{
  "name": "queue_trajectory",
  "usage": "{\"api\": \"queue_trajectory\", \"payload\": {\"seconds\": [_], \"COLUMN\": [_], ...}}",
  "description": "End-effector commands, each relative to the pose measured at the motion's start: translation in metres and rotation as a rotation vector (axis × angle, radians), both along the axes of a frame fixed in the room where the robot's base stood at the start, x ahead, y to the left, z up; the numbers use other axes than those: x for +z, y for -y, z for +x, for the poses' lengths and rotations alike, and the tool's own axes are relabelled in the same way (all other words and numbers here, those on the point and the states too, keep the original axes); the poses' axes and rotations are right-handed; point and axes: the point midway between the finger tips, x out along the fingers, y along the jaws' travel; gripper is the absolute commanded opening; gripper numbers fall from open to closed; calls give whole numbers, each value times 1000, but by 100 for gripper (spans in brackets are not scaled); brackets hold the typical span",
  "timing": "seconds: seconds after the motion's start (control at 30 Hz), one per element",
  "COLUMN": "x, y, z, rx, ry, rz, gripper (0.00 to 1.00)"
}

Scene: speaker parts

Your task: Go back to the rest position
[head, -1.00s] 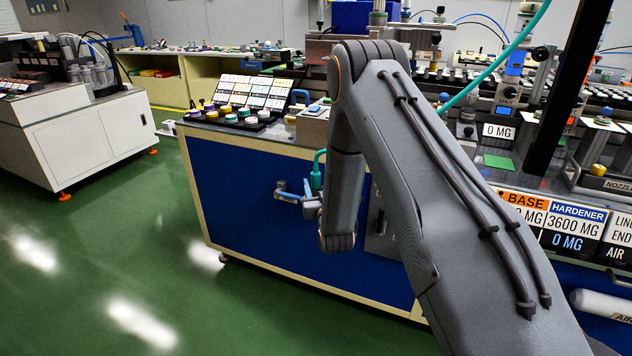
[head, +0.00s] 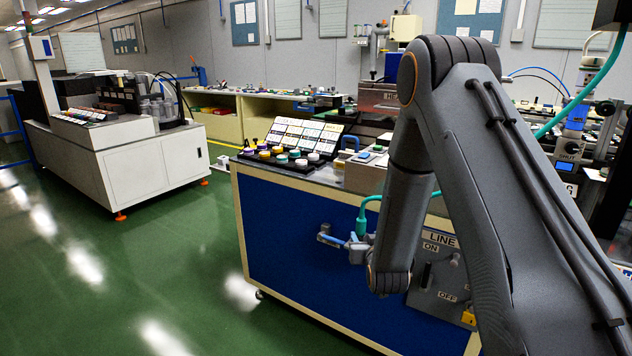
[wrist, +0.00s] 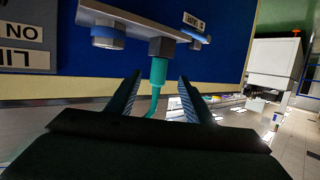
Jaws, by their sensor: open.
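My gripper (wrist: 158,82) is open in the wrist view, its two dark fingers apart with a gap on each side of a teal hose connector (wrist: 158,71). The connector sits on the middle fitting of a metal bracket (wrist: 135,22) with blue-collared fittings on either side. I cannot tell whether the connector is between the fingertips or just beyond them. In the head view my arm bends down in front of the blue cabinet (head: 300,240), and its wrist end is beside the bracket (head: 330,238) and the teal connector (head: 361,222). The fingers cannot be made out there.
A switch plate marked LINE ON/OFF (head: 423,297) is on the cabinet front, close to my wrist. A rack of coloured caps (head: 283,155) stands on the cabinet top. A white machine cabinet (head: 120,170) stands at the left. Green floor (head: 110,265) between them is clear.

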Motion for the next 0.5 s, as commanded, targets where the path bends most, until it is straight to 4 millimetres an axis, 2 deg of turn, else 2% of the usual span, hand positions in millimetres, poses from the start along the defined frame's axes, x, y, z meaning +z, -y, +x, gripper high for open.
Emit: {"api": "queue_trajectory", "payload": {"seconds": [0.03,0.17,0.27,0.37,0.47,0.5], "x": [12,21,28,37,48,52], "y": [0,-1,-1,-2,-2,-1], "z": [-8,-43,-79,-123,-174,-197], "rx": [2,8,13,19,22,23], "ry": [-62,-264,-417,-572,-725,-788], "rz": [3,12,17,20,22,23], "gripper": [47,47,47,47,47,47]}}
